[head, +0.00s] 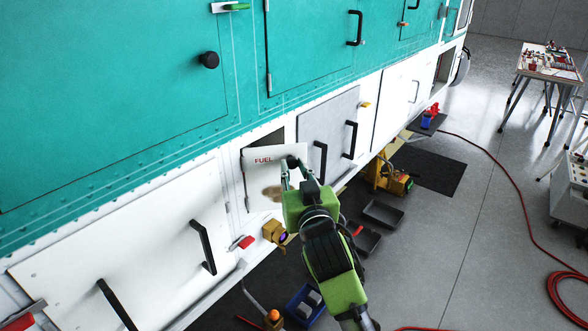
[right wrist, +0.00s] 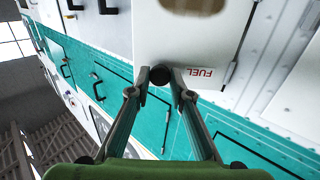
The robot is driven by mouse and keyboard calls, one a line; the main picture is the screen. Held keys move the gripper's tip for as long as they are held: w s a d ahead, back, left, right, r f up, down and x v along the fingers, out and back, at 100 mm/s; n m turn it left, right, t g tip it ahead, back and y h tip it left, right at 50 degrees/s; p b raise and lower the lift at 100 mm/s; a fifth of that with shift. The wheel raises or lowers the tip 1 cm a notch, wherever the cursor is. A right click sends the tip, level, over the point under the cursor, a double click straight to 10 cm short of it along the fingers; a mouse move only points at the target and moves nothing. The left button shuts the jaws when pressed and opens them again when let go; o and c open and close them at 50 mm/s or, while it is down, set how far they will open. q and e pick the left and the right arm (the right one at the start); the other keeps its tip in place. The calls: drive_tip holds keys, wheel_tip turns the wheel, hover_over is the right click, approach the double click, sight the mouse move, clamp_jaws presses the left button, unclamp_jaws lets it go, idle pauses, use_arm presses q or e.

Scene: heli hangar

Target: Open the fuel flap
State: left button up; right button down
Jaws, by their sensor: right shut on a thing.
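The fuel flap (head: 257,178) is a white panel with red FUEL lettering, low on the helicopter's side in the head view. It stands swung out from the body, with a dark opening (head: 266,143) showing above and behind it. Its round black knob (head: 291,162) is near its right edge. My right gripper (head: 293,170) is shut on this knob. In the right wrist view, the fingertips (right wrist: 160,94) are on both sides of the knob (right wrist: 160,76), with the flap (right wrist: 188,42) beyond. My arm hides the flap's lower right part. My left gripper is out of view.
A grey panel (head: 327,120) with black handles is right of the opening. A white panel (head: 140,262) with black handles is at the lower left. Dark trays (head: 383,214), a yellow device (head: 392,180) and a blue bin (head: 305,303) are on the floor. Open floor lies right, crossed by a red hose (head: 510,190).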

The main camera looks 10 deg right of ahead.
drive_tip(key=c, duration=1.8)
unclamp_jaws()
drive_tip(key=s, duration=1.2)
drive_tip(key=shift+d, duration=0.35)
